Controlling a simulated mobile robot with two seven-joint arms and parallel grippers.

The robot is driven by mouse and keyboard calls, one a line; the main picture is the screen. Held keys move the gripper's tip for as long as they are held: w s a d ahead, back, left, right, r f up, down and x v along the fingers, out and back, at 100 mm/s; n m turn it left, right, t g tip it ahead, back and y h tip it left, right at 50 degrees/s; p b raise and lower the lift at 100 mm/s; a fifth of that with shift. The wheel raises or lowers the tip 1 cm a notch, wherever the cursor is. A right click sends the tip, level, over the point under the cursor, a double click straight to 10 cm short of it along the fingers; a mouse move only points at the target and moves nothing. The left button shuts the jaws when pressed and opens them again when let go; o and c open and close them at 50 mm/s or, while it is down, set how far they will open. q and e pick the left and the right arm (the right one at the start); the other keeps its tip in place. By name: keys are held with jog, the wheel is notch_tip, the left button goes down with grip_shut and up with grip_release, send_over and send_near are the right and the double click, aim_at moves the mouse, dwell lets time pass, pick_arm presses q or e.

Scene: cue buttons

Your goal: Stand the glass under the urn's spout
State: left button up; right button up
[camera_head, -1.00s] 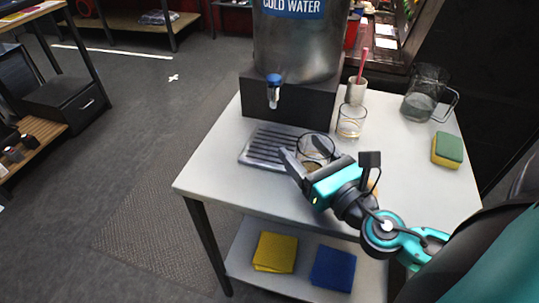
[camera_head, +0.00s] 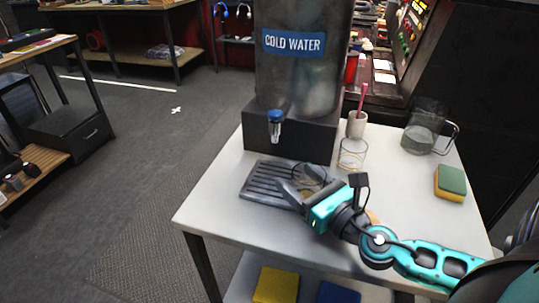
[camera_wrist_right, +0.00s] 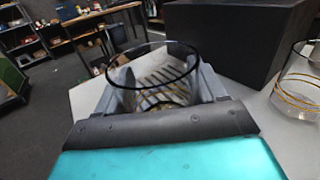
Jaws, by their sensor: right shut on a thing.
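The urn (camera_head: 300,75) is a tall metal cylinder labelled "COLD WATER" on a dark base. Its spout (camera_head: 275,128) has a blue top and overhangs the grey slatted drip tray (camera_head: 258,184). My right gripper (camera_head: 298,188) is shut on a clear glass (camera_head: 312,176) at the tray's right end, right of and nearer than the spout. In the right wrist view the glass's dark rim (camera_wrist_right: 150,62) stands between the fingers, with the slats showing through it. Whether its base touches the tray is hidden. My left gripper is not in view.
A second glass with gold bands (camera_head: 352,154) stands right of the urn base; it also shows in the right wrist view (camera_wrist_right: 300,88). The table's front left (camera_head: 215,205) is clear.

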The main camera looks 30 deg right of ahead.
jog(key=w, duration=0.2)
jog(key=w+p, duration=0.1)
jog(key=w, duration=0.4)
jog(key=shift+w+a+r, duration=0.1)
jog(key=shift+w+a, duration=0.15)
jog(key=shift+a, duration=0.1)
jog(key=w, duration=0.1)
jog(key=w+f, duration=0.1)
jog(key=w, duration=0.1)
jog(key=shift+w+a, duration=0.1)
jog(key=shift+f, duration=0.3)
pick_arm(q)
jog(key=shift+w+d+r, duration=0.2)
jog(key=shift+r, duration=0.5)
pick_arm(e)
jog(key=shift+f+b, duration=0.3)
jog(key=shift+b, duration=0.05)
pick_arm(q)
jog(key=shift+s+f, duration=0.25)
pick_arm(e)
jog(key=o, duration=1.3)
jog(key=shift+r, duration=0.1)
jog(key=shift+c, duration=0.2)
